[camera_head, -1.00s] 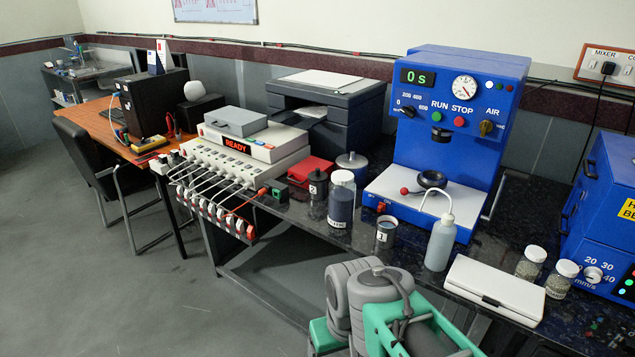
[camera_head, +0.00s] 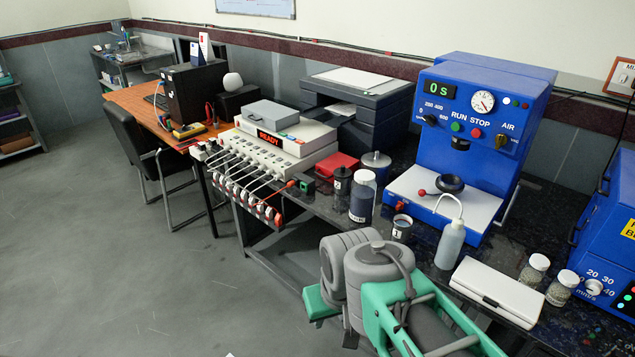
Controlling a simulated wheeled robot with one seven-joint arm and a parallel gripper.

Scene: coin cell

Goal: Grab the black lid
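A dark jar marked 2 (camera_head: 341,190) with a black top stands on the dark bench, left of a taller dark-filled jar with a white lid (camera_head: 362,198). A small dark cup marked 1 (camera_head: 401,230) stands in front, with its top seemingly open. A round black ring-like piece (camera_head: 450,184) sits on the plate of the blue press. I cannot tell which of the black pieces is the lid meant. My green and grey arm shows at the bottom, in front of the bench. My gripper's fingers are not in view.
A blue press (camera_head: 480,120), a white squeeze bottle (camera_head: 450,245), a flat white case (camera_head: 497,291) and two small jars crowd the right of the bench. A red box (camera_head: 336,166) and a READY-marked unit (camera_head: 275,141) stand left. The floor at left is open.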

